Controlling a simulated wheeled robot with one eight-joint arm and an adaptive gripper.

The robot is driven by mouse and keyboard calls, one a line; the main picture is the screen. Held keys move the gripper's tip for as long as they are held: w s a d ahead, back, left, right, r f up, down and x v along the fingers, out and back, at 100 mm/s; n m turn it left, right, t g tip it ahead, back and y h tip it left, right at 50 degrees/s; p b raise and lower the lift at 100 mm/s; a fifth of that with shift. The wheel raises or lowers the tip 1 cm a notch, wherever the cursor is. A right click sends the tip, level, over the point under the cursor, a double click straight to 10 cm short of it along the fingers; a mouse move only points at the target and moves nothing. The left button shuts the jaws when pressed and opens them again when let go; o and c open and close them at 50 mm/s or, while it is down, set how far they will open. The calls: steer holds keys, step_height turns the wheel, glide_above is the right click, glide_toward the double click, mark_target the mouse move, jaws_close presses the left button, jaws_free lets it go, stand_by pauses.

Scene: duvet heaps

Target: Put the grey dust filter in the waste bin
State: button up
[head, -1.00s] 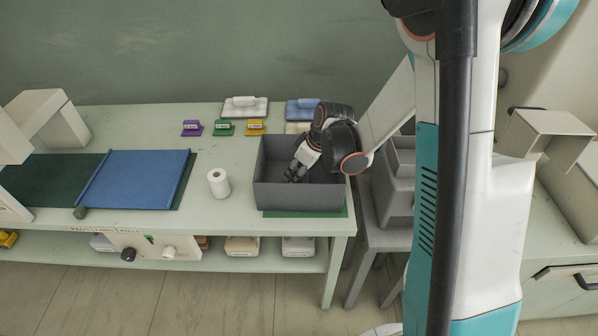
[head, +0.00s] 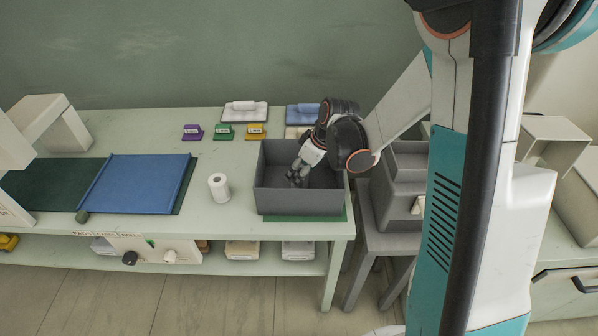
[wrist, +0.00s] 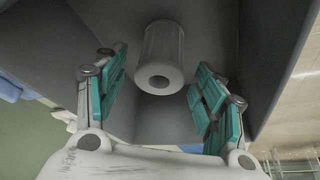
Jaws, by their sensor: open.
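A pale grey hollow cylinder (wrist: 163,48), which looks like the dust filter, is inside a dark grey open box (head: 300,203) on the table. In the wrist view it lies between the two teal-padded fingers of my gripper (wrist: 160,80), with space on both sides. My gripper is open and reaches down into the box; it also shows in the head view (head: 297,179), where the cylinder cannot be made out. A grey stepped container (head: 398,165) stands right of the table on a grey stool. I cannot tell which container is the waste bin.
A white roll (head: 219,187) stands left of the box. Purple, green and yellow labelled blocks (head: 223,132) and white and blue pads (head: 245,111) lie behind. A blue mat (head: 133,182) lies left. The box walls surround my gripper closely.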

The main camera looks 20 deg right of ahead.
steer(key=s+r+m+t+h+p, duration=0.1)
steer(key=s+r+m, duration=0.1)
steer(key=s+r, duration=0.5)
steer(key=s+r+m+p, duration=0.15)
steer(key=s+r, duration=0.25)
steer(key=r, duration=0.7)
steer(key=s+r+m+t+h, duration=0.1)
steer(key=s+r+m, duration=0.3)
steer(key=s, duration=0.7)
steer(key=shift+a+t+h, duration=0.3)
steer(key=shift+a+t, duration=0.05)
steer(key=shift+t, duration=0.45)
